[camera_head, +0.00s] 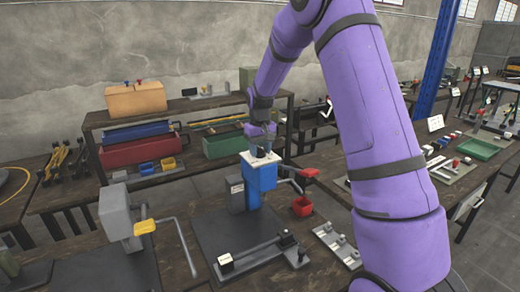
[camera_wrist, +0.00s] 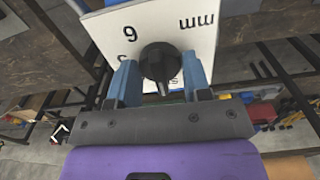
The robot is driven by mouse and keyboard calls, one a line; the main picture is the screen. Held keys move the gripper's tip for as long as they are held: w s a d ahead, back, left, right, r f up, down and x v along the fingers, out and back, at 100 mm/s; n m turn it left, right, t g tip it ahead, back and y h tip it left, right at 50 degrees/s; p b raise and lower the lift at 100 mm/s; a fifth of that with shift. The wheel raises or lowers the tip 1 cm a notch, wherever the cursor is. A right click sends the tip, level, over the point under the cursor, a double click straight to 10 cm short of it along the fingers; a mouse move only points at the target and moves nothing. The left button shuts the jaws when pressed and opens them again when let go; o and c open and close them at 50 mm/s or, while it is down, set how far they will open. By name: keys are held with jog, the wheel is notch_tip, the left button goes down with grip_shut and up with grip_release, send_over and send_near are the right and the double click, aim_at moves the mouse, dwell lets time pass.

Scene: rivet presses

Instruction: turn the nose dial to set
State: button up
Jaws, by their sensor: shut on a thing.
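The nose dial is a black round knob (camera_wrist: 160,62) on a white plate (camera_wrist: 112,32) in the wrist view. The plate has "6" and "mm" printed on it, upside down or turned. My gripper (camera_wrist: 162,84) has its two blue fingers on either side of the knob and is shut on it. The knob's pointer faces down toward my gripper in that view. In the head view the white plate (camera_head: 248,158) tops the blue press (camera_head: 262,180), and my gripper (camera_head: 262,150) is over it. The knob itself is mostly hidden there.
A grey press (camera_head: 118,215) with a yellow-tipped handle stands at the left. A shelf with toolboxes (camera_head: 140,146) is behind.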

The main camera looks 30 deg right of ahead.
aim_at(260, 148)
jog(key=shift+n, duration=0.3)
jog(key=o, duration=0.9)
jog(key=shift+r, duration=0.1)
notch_tip(260, 148, up, 10)
jog(key=shift+f, duration=0.1)
jog(key=shift+r, duration=0.4)
